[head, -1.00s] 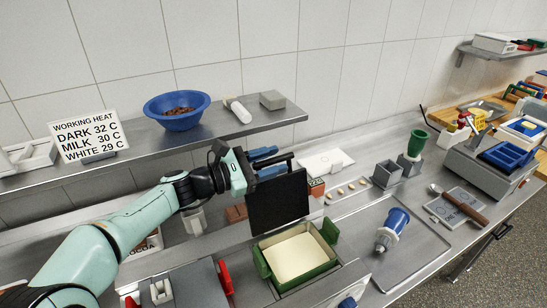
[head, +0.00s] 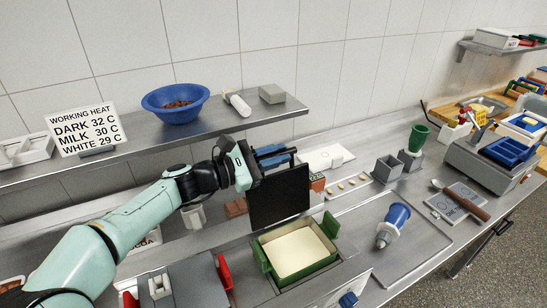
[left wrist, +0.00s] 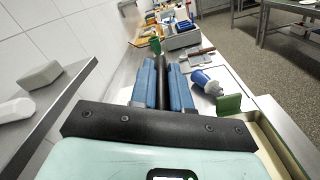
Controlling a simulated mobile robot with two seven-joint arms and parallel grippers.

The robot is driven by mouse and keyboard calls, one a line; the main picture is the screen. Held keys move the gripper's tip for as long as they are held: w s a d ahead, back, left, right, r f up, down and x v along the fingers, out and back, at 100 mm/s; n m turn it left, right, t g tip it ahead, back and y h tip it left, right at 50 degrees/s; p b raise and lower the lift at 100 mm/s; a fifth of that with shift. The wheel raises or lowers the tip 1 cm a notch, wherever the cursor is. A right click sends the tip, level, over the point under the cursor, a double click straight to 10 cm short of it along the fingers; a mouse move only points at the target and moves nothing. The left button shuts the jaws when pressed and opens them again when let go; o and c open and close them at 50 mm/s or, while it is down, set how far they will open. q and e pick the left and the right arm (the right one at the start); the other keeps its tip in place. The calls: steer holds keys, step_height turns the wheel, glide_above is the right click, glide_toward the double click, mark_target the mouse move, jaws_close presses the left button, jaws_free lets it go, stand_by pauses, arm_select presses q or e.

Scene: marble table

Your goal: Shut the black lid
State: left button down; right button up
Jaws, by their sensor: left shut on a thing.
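The black lid (head: 279,198) stands raised, nearly upright, at the back of a green-handled tank (head: 265,257) of cream-coloured liquid (head: 300,253). My left gripper (head: 280,156) is at the lid's top edge, its blue fingers shut on a dark part there. In the left wrist view, the two blue fingers of my left gripper (left wrist: 166,88) lie close on either side of a dark bar. The lid's face is hidden in that view. Part of the tank's rim (left wrist: 262,135) and one green handle (left wrist: 229,104) show at the right. My right gripper is not in view.
A steel shelf (head: 110,150) with a blue bowl (head: 176,103) runs behind my left arm. A blue-and-white funnel-like tool (head: 394,224) lies on a tray (head: 405,262) right of the tank. Space above the tank's opening is clear.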

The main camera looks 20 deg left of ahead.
arm_select(q)
steer(key=s+d+m+b, duration=0.6)
steer(key=d+b, duration=0.1)
steer(key=b, duration=0.3)
steer(key=shift+s+d+f+b, duration=0.3)
steer(key=shift+d+f+b, duration=0.05)
steer(key=shift+d+f, duration=0.05)
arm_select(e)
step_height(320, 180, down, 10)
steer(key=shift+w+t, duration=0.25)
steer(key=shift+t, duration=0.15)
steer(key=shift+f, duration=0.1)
arm_select(q)
steer(key=c, duration=1.1)
jaws_free()
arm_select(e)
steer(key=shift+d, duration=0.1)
arm_select(q)
steer(key=v, duration=1.3)
steer(key=shift+a, duration=0.2)
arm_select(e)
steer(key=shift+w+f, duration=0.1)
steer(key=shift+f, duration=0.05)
